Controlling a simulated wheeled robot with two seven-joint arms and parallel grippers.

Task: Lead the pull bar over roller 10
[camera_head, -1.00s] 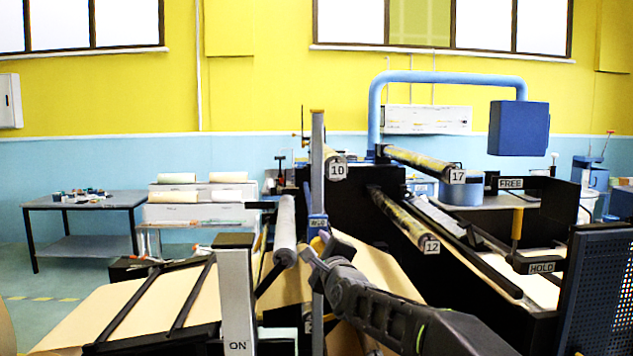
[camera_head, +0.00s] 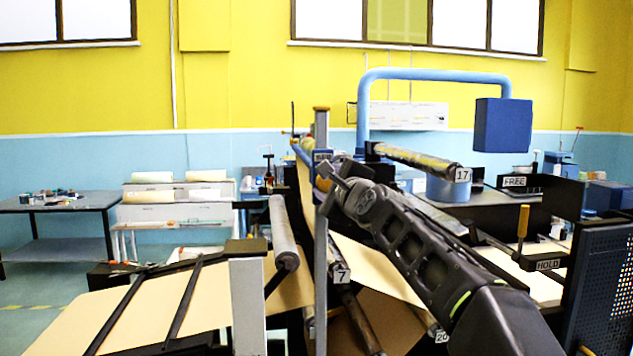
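The pull bar (camera_head: 301,153) is blue and runs away from me behind the upright post (camera_head: 321,230). Brown kraft paper (camera_head: 307,188) hangs from it. My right gripper (camera_head: 328,178) is at the near end of the bar, by an orange grip, and appears shut on it. The fingertips are small and partly hidden. Roller 10 and its label are hidden behind the post, bar and gripper. My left gripper is not in view.
Roller 17 (camera_head: 420,160) is right of the gripper. A grey roller (camera_head: 283,235) is left of the post, and roller 7 (camera_head: 360,318) is low down. FREE and HOLD signs with a yellow-handled lever (camera_head: 523,222) are at the right. My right forearm hides the middle.

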